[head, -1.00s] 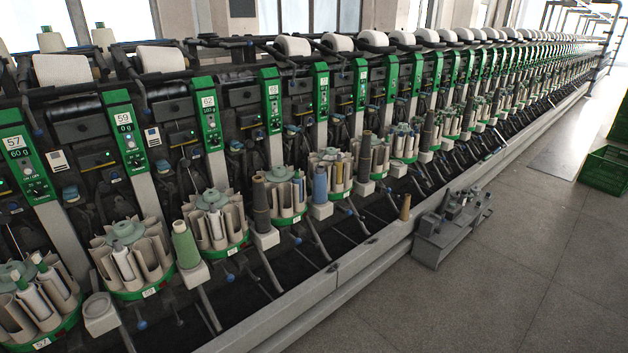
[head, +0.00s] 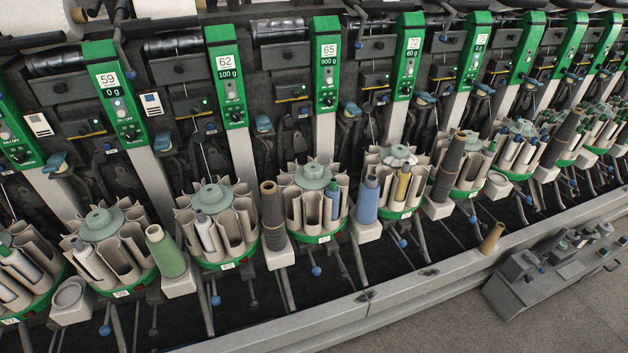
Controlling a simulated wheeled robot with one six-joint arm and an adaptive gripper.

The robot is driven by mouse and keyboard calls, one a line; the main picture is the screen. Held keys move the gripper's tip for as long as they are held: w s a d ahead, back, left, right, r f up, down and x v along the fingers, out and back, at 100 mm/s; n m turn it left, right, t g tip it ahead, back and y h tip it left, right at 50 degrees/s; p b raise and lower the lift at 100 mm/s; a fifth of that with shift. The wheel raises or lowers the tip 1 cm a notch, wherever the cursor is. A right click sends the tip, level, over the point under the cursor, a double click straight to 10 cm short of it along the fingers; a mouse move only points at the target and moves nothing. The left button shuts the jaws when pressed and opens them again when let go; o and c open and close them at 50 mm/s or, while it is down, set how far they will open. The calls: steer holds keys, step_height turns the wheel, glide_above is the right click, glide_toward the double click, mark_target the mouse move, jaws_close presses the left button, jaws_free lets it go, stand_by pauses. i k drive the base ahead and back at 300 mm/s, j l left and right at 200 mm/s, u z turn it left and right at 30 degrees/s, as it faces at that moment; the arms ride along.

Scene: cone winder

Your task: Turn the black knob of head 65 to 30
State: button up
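Head 65 is the green panel (head: 326,60) right of the picture's middle in the head view, with a white label reading 65 and a display reading 900 g. Its black knob (head: 327,101) is a small dark spot low on the panel, under a light button. The knob's pointer is too small to read. My gripper does not show in the view.
Green panels labelled 59 (head: 111,90) and 62 (head: 229,75) stand to the left, and 72 (head: 407,55) to the right. Below head 65 is a round bobbin magazine (head: 313,176). A grey tool cart (head: 545,275) stands on the floor at lower right.

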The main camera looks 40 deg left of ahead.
mark_target(328, 101)
steer(key=i+l+u, duration=0.15)
steer(key=i+u, duration=0.3)
steer(key=i+l+u, duration=0.2)
steer(key=u, duration=0.2)
steer(key=i+l+u, duration=0.6)
steer(key=l+u, duration=0.25)
steer(key=i+l+u, duration=0.15)
steer(key=l+u, duration=0.2)
steer(key=l, duration=0.2)
steer(key=i, duration=0.05)
